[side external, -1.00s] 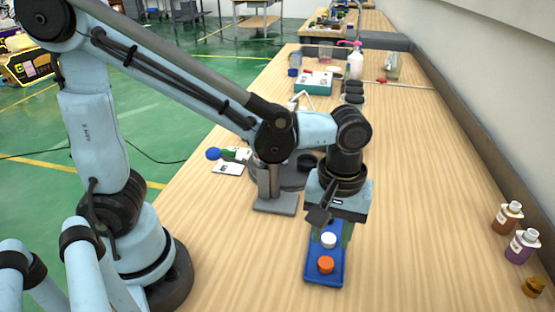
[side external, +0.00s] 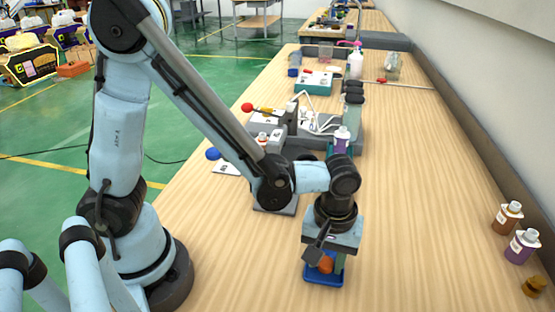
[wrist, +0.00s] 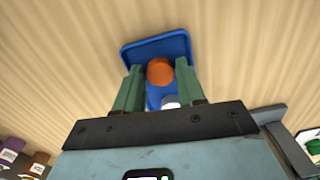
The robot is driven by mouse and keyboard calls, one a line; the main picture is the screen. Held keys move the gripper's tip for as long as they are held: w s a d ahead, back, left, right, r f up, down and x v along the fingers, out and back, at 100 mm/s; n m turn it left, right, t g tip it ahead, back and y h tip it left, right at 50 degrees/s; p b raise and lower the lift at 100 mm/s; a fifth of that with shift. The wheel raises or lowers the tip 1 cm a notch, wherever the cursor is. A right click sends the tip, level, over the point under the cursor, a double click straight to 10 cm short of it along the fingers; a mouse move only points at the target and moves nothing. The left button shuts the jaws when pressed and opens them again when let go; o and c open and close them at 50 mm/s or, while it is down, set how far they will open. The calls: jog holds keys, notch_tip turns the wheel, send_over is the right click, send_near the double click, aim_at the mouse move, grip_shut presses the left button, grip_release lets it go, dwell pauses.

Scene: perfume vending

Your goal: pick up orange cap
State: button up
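The orange cap (wrist: 160,71) sits at the near end of a small blue tray (wrist: 155,46). It also shows in the side view (side external: 326,265) on the tray (side external: 322,281). My gripper (wrist: 158,75) is low over the tray and points down, with one green finger on each side of the orange cap. The fingers look open, with only narrow gaps beside the cap; I see no clear contact. A white cap (wrist: 170,102) lies on the tray closer to my gripper's body, partly hidden by it. In the side view the gripper (side external: 325,262) hides most of the tray.
A grey machine (side external: 320,122) stands behind my arm, with a purple bottle (side external: 341,142) at its near right. Brown (side external: 507,217) and purple (side external: 522,245) bottles and a gold-brown cap (side external: 534,286) stand at the right edge. The table right of the tray is clear.

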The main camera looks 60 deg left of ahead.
jog(key=c, duration=0.7)
jog(key=shift+o, duration=0.2)
jog(key=shift+r, duration=0.15)
